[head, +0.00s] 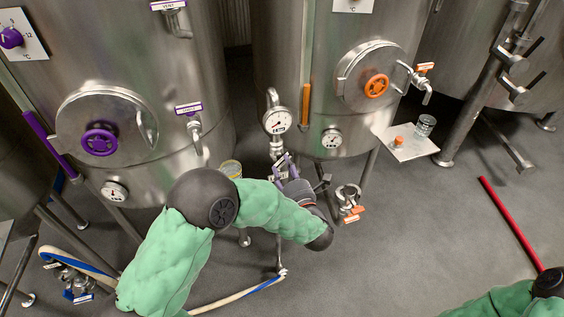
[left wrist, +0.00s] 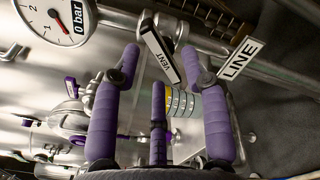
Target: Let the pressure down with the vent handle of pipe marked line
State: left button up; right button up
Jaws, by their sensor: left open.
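A white LINE tag (left wrist: 239,58) hangs on that pipe, right of the handle. My left gripper (left wrist: 160,62) is open, its purple padded fingers on either side of the handle's lower end in the left wrist view; I cannot tell whether they touch it. In the head view my left gripper (head: 284,168) is at the pipe below the round gauge (head: 277,122). A gauge also shows in the left wrist view (left wrist: 55,18), its red needle between 0 and 1. My right gripper is out of view.
Steel tanks (head: 190,70) stand behind, with a purple hatch wheel (head: 99,139) and an orange one (head: 376,86). An orange-tagged valve (head: 350,205) is close right of my left gripper. A hose (head: 235,297) lies below. The floor at right is clear around a red pole (head: 510,222).

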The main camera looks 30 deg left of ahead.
aim_at(282, 163)
pick_arm(q)
jog(key=shift+x, duration=1.9)
jog(key=shift+c, duration=0.3)
grip_shut()
